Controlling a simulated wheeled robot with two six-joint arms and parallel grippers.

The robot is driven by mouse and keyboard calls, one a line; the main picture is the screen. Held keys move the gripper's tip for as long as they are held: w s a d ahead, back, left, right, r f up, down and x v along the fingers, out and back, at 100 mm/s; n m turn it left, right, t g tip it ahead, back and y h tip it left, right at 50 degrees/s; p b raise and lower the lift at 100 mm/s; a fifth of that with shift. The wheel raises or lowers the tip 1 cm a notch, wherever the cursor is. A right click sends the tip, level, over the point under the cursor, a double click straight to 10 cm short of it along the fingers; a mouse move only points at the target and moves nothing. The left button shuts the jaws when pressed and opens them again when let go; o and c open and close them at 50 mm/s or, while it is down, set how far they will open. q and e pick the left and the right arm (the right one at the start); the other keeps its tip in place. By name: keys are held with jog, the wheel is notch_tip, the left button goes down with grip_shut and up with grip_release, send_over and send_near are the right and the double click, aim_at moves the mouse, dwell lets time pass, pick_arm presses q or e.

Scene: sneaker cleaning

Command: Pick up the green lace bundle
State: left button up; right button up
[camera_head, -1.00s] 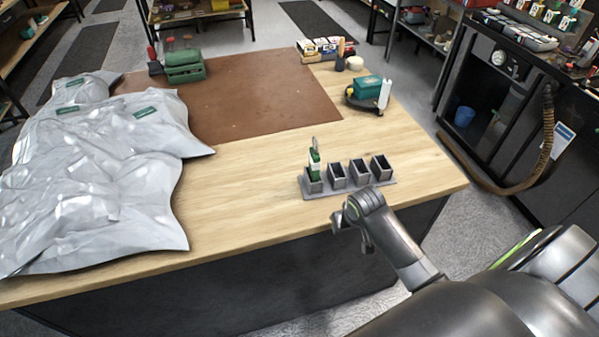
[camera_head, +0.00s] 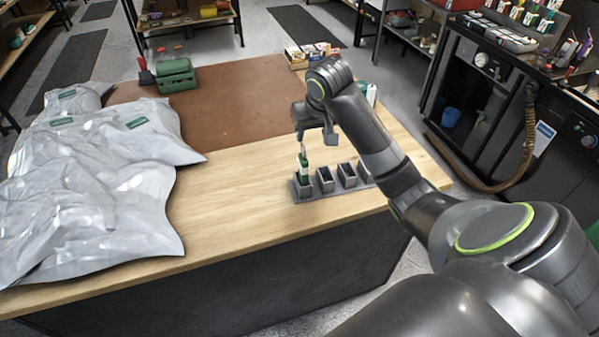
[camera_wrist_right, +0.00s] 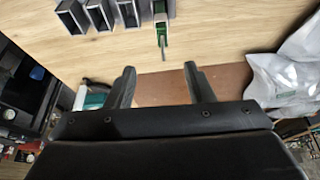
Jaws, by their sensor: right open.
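The green lace bundle (camera_head: 304,172) stands upright in the leftmost cup of a grey rack (camera_head: 335,191) near the table's front edge. A thin tip sticks up from it. In the right wrist view the bundle (camera_wrist_right: 161,34) shows beyond my fingertips, roughly midway between them, with the rack's other cups (camera_wrist_right: 100,14) to its left. My right gripper (camera_head: 314,137) is above and just behind the bundle in the head view. Its fingers (camera_wrist_right: 158,68) are open and empty, apart from the bundle. My left gripper is not in view.
Grey plastic bags (camera_head: 90,190) cover the table's left side. A brown mat (camera_head: 220,110) lies at the back, with a green toolbox (camera_head: 175,75) at its far left. Small boxes (camera_head: 310,54) stand at the back right. Bare wood (camera_head: 235,185) lies left of the rack.

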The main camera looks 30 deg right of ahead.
send_near(304, 156)
jog(key=x, duration=0.6)
jog(key=shift+d+f, duration=0.15)
jog(key=shift+d, duration=0.05)
jog(key=shift+w+f, duration=0.2)
jog(key=shift+f, duration=0.15)
jog(key=p+x, duration=0.1)
jog(key=x, duration=0.2)
jog(key=shift+w+a+p, duration=0.1)
jog(key=shift+a+p, duration=0.05)
jog(key=shift+p, duration=0.2)
jog(key=shift+w+f, duration=0.3)
jog(key=shift+f, duration=0.35)
grip_shut()
